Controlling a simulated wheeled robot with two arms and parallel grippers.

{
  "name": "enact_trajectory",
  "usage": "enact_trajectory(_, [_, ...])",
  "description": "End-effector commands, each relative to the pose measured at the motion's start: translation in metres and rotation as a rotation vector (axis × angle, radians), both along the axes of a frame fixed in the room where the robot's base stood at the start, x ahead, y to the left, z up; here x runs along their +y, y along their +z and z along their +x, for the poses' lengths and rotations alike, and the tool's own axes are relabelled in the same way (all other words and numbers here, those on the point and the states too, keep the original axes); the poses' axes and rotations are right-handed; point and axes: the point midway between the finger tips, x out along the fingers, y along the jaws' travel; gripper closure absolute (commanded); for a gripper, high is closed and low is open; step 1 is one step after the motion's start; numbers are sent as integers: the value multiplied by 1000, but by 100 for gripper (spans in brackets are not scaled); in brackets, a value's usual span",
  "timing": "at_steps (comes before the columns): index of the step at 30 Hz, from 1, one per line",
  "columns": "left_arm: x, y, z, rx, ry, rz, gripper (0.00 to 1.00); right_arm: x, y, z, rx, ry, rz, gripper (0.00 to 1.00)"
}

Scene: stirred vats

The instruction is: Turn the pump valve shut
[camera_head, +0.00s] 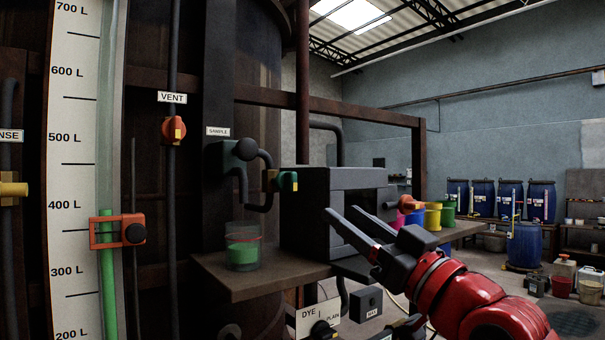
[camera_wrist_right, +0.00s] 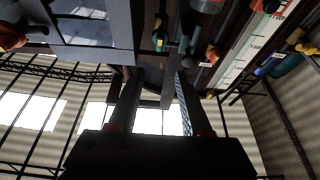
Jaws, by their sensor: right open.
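No label reading pump is legible, so I cannot tell for sure which valve is the pump valve. An orange handle (camera_head: 411,203) shows to the right of the dark grey machine box (camera_head: 309,210). An orange part also shows at the left edge of the wrist view (camera_wrist_right: 10,38); I cannot tell if it is the same one. My right gripper (camera_head: 342,211) is open and empty, its fingers pointing up and left in front of the box. In the right wrist view its two fingers (camera_wrist_right: 156,92) stand apart with nothing between them. My left gripper is not in view.
A glass beaker with green liquid (camera_head: 243,247) stands on the shelf (camera_head: 222,281). A DYE/PLAIN selector (camera_head: 324,328) is below. Blue drums (camera_head: 510,198) stand far right.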

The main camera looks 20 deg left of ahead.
Motion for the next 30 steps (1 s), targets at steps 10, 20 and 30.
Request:
enact_trajectory(10, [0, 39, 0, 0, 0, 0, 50, 57, 33, 46, 7, -2, -3, 51])
enact_trajectory(20, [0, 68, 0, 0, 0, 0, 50, 99, 56, 80, 3, -3, 1, 51])
enact_trajectory(30, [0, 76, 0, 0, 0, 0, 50, 115, 61, 91, 2, -3, 3, 51])
